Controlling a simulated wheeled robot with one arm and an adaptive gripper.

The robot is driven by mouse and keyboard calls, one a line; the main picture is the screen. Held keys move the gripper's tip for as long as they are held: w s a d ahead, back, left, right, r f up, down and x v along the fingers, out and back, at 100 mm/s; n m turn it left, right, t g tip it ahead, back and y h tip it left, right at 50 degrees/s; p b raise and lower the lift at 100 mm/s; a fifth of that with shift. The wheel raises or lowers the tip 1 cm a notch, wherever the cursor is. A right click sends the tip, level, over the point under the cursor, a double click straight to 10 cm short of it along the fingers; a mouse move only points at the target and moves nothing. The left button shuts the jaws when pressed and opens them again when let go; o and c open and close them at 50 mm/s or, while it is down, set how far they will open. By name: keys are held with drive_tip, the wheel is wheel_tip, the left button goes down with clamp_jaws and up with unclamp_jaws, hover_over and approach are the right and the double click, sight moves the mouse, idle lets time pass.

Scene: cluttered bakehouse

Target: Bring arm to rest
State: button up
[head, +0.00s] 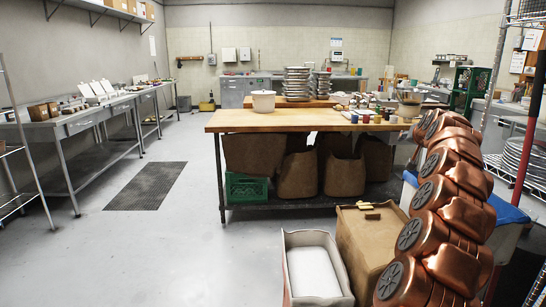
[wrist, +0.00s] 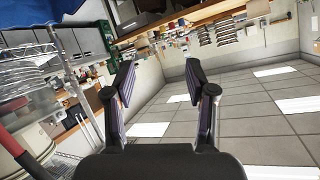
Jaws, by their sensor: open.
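My arm (head: 440,215) shows as a stack of copper-coloured links along the right side of the head view. It is folded, beside the right end of the wooden-topped table. My gripper (wrist: 159,78) shows in the wrist view, with its two dark fingers spread apart and nothing between them. The gripper itself cannot be made out in the head view. The wrist view is turned over, with ceiling tiles and lights in its lower right.
The wooden-topped table (head: 240,121) holds a white pot (head: 263,101) and stacked tins (head: 297,84). In front stand a white bin (head: 290,268) and a brown box (head: 362,250). Wire shelving (head: 497,75) stands close at right. The floor at left is clear around a dark mat (head: 147,186).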

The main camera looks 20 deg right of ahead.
drive_tip(key=s+a+f+n+g+y, duration=0.1)
drive_tip(key=a+f+n+g+y, duration=0.2)
drive_tip(key=a, duration=1.5)
drive_tip(key=a+f+n+y, duration=0.3)
drive_tip(key=a+f+y, duration=0.15)
drive_tip(key=a, duration=1.25)
drive_tip(key=s+a+f+n+g+y, duration=0.15)
drive_tip(key=s+a+f+g, duration=0.4)
drive_tip(key=s+a, duration=0.75)
drive_tip(key=s+a+f+n+g+h, duration=0.15)
drive_tip(key=s+f, duration=0.25)
drive_tip(key=s, duration=0.7)
drive_tip(key=s+a+f+g, duration=0.25)
drive_tip(key=s+f, duration=0.25)
drive_tip(key=s, duration=0.6)
drive_tip(key=s+a+f+n+g+h, duration=0.15)
drive_tip(key=s+f, duration=0.25)
drive_tip(key=s, duration=0.6)
wheel_tip(320, 180, up, 17)
drive_tip(key=t+p, duration=0.1)
drive_tip(key=p, duration=1.4)
drive_tip(key=shift+a+f+m+y, duration=0.2)
drive_tip(key=shift+a+m+y, duration=0.15)
drive_tip(key=shift+a+y, duration=0.1)
drive_tip(key=shift+w, duration=0.1)
drive_tip(key=shift+c, duration=0.5)
